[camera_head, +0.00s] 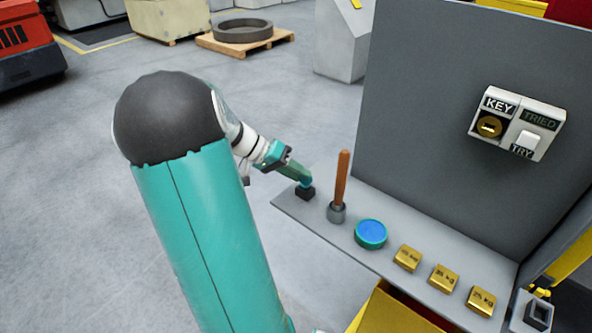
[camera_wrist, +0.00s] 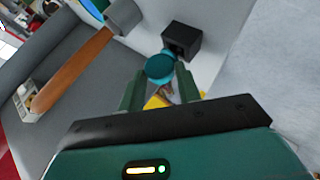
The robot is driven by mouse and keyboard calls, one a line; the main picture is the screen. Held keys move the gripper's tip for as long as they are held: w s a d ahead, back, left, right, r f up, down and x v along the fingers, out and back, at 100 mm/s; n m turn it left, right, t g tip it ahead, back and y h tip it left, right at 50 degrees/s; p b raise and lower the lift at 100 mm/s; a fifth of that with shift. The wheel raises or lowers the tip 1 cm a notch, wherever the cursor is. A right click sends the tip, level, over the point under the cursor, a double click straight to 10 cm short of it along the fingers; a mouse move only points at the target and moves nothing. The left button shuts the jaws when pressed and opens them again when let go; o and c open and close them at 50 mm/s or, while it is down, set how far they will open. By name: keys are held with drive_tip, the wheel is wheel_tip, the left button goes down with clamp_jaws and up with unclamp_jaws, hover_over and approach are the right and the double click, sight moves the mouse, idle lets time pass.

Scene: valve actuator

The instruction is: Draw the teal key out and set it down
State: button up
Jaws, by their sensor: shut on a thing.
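The teal key (camera_head: 305,182) is at the left end of the grey shelf (camera_head: 290,202), at a small black block (camera_head: 305,193). In the wrist view the round teal head of the key (camera_wrist: 159,67) lies between the fingertips of my gripper (camera_wrist: 160,82), with the black block (camera_wrist: 182,40) just beyond it. My gripper (camera_head: 299,173) is shut on the key. The key's shaft is hidden, so I cannot tell how far it sits in the block.
A wooden-handled tool (camera_head: 342,180) stands upright close to the right of the block. A blue-topped round dish (camera_head: 371,233) and several brass weights (camera_head: 444,278) follow along the shelf. A KEY/TRY box (camera_head: 516,124) is on the grey panel (camera_head: 440,110).

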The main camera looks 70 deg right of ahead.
drive_tip(key=shift+f, duration=0.5)
drive_tip(key=o, duration=1.2)
drive_tip(key=shift+a, duration=0.1)
drive_tip(key=shift+c, duration=0.2)
drive_tip(key=shift+w+f, duration=0.1)
drive_tip(key=shift+w+r, duration=0.2)
drive_tip(key=shift+w, duration=0.15)
drive_tip(key=v, duration=1.3)
drive_tip(key=shift+s, duration=0.2)
drive_tip(key=shift+r, duration=0.15)
